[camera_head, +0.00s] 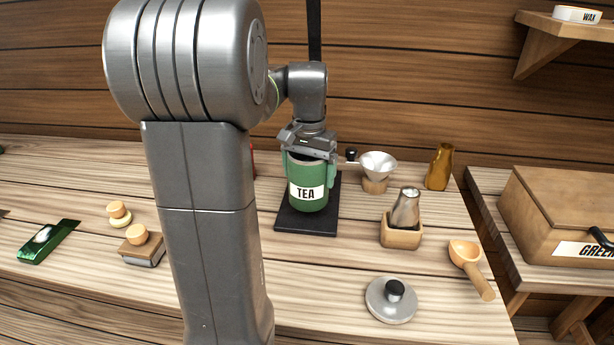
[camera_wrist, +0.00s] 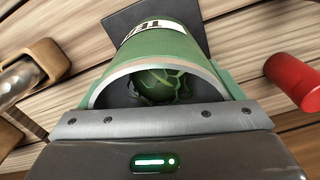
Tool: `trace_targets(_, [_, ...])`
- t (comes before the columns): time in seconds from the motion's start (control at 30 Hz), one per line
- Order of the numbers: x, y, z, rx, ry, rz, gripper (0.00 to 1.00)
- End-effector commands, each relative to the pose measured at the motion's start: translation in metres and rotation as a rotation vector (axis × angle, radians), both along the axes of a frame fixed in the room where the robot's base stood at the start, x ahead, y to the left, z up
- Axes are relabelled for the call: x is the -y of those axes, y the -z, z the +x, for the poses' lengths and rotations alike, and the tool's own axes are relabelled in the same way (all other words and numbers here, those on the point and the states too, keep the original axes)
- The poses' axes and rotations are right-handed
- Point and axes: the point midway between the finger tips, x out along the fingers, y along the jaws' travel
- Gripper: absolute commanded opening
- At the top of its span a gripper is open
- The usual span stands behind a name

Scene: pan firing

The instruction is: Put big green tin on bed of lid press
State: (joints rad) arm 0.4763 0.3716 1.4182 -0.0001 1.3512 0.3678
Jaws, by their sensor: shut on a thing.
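The big green tin (camera_head: 307,180) has a white label reading TEA and no lid on it. My gripper (camera_head: 309,158) is above the tin with its fingers shut on the tin's sides. The tin is upright over the dark bed of the lid press (camera_head: 297,222); I cannot tell whether it touches the bed. In the wrist view the open tin (camera_wrist: 165,55) shows green leafy contents inside, and the dark bed (camera_wrist: 190,20) shows beyond it. A grey lid with a black knob (camera_head: 391,300) lies on the table at the front right.
A funnel (camera_head: 377,165) on a wooden stand, a brown bottle (camera_head: 440,167), a metal shaker in a wooden block (camera_head: 402,236) and a wooden scoop (camera_head: 470,268) stand to the right. A red cylinder (camera_wrist: 293,80) is close by in the wrist view. A wooden box (camera_head: 560,215) is far right.

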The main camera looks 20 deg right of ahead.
Motion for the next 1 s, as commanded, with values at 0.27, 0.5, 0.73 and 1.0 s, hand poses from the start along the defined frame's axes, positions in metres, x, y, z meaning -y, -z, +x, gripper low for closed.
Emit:
trace_targets(0.27, [0.010, 0.000, 0.016, -0.001, 0.000, 0.000, 0.55])
trace_targets(0.5, [0.009, 0.035, 0.014, 0.000, 0.000, 0.000, 0.55])
trace_targets(0.73, [0.009, 0.035, 0.014, 0.001, 0.000, -0.001, 0.55])
trace_targets(1.0, [0.009, 0.038, 0.014, -0.001, 0.000, 0.001, 1.00])
